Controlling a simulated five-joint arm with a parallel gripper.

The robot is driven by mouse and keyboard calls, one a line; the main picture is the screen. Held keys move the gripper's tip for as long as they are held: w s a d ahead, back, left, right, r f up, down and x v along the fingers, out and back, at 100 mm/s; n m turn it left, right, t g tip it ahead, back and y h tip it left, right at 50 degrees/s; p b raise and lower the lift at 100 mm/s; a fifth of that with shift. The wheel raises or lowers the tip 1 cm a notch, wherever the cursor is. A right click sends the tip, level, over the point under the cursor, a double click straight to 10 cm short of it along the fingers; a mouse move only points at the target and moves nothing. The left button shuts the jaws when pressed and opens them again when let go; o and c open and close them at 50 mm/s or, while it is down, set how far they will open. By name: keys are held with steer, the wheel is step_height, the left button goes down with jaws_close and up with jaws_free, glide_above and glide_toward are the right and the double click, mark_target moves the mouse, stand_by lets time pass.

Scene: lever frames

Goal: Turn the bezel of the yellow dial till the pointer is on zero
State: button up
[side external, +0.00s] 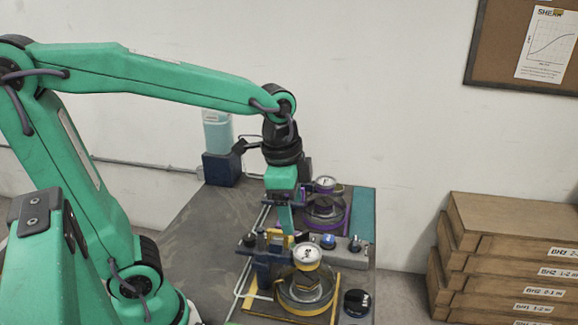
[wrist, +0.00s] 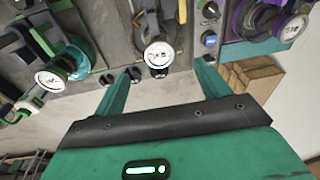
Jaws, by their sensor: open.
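The yellow dial (side external: 307,256) has a white round face and stands above a clear round pot with a yellow band on the near unit. In the wrist view the middle dial (wrist: 158,54), which I take to be the same one, lies between my two fingers in the picture. Its pointer is too small to read. My gripper (side external: 287,230) points down just left of and behind the dial in the side view. In the wrist view my gripper (wrist: 163,78) has its fingers wide apart with nothing between the tips. I cannot tell its exact height over the dial.
A purple unit with its dial (side external: 325,184) stands behind; it is at right in the wrist view. Another dial (wrist: 50,81) with teal parts is at left there. Black knobs (side external: 356,302) and a blue knob (side external: 328,241) stand close by.

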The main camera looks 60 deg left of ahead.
mark_target(306, 251)
steer(key=w+m, duration=0.1)
steer(key=d+f+m+g, duration=0.1)
steer(key=w+f+m, duration=0.1)
steer(key=shift+w+d+m+g, duration=0.3)
steer(key=shift+w+d, duration=0.05)
steer(key=shift+f, duration=0.1)
steer(key=shift+f, duration=3.8)
steer(key=c, duration=1)
